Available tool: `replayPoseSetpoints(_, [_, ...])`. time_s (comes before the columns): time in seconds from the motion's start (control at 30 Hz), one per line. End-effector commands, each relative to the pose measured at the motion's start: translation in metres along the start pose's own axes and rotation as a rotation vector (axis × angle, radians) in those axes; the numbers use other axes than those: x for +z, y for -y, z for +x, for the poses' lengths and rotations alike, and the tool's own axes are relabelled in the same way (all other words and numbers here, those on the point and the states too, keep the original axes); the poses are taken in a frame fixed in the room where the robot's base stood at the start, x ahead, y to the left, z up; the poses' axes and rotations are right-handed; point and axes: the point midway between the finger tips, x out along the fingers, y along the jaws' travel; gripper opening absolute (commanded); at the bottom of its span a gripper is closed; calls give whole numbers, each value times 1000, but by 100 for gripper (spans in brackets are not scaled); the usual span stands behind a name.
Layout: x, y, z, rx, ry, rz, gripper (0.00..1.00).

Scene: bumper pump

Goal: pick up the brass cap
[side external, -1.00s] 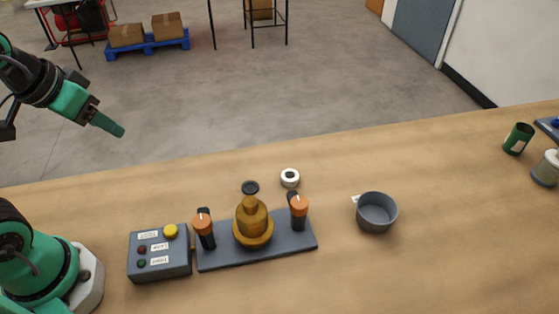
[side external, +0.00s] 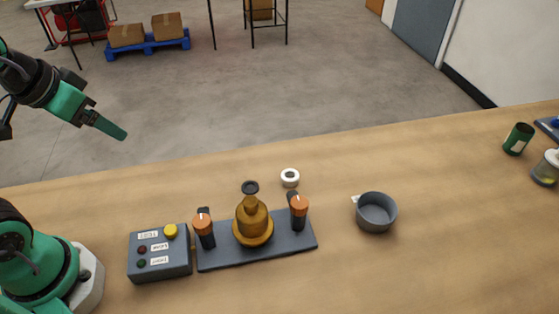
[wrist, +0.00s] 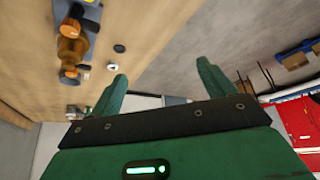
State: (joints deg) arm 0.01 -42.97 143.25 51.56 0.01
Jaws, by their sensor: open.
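The brass cap (side external: 252,222) is a stepped, golden round piece with a wide base and narrower top. It stands upright on a dark grey plate (side external: 215,260), between two orange-topped black clamps (side external: 202,224) (side external: 299,206). The wrist view also shows the brass cap (wrist: 72,50) at the upper left, outside the jaws. My gripper (side external: 122,136) is up at the left, well above and apart from the cap, tilted down to the right. In the wrist view its green fingers (wrist: 160,76) are spread with nothing between them.
A control box (side external: 158,265) with a yellow button sits left of the plate. A black disc (side external: 250,187) and a white ring (side external: 290,178) lie behind it. A grey bowl (side external: 376,213) stands to the right. A green can (side external: 518,139) is far right. Table between bowl and can is clear.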

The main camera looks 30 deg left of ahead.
Motion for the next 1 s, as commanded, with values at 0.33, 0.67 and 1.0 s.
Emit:
replayPoseSetpoints(0.33, [-4,-4,1,7,10,2,82])
replayPoseSetpoints(0.67, [-28,-35,14,53,101,23,82])
replayPoseSetpoints(1.0, [-54,-94,42,88,236,56,82])
